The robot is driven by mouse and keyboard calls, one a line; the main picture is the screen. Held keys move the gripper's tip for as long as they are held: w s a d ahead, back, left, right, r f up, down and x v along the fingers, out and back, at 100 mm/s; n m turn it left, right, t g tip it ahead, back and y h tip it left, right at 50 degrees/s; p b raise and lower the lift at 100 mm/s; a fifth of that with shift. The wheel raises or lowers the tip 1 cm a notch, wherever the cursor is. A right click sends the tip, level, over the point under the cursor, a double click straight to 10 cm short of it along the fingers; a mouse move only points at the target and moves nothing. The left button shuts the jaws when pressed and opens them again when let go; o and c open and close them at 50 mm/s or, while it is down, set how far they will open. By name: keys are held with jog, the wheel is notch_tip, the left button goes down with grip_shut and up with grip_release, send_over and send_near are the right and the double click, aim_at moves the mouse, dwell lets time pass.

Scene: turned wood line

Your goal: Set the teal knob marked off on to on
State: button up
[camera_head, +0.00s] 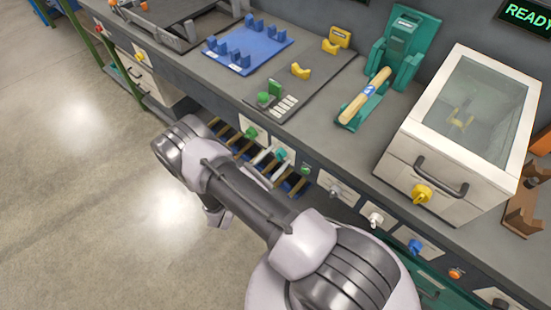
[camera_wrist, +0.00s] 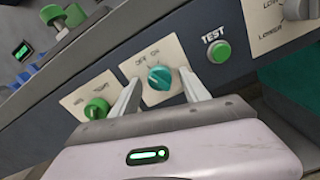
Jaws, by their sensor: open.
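The teal knob (camera_wrist: 160,77) sits on a cream plate with the words OFF and ON above it in the wrist view. A pale mark shows on its face, but I cannot tell surely which word it points to. The knob also shows small in the head view (camera_head: 281,154). My gripper (camera_wrist: 160,88) is open, with one finger on each side of the knob in the picture. I see a gap at each side and cannot tell whether the fingers touch it.
A green TEST button (camera_wrist: 219,51) is close to the right of the knob. A green knob (camera_wrist: 96,109) on its own plate is to the left. Several more controls line the panel, including a blue knob (camera_head: 414,246). A glass-topped box (camera_head: 420,170) stands on the bench.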

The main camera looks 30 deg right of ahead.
grip_shut()
jog(key=shift+m, duration=0.3)
jog(key=m, duration=0.3)
jog(key=shift+m+b, duration=0.3)
jog(key=shift+m, duration=2.3)
grip_release()
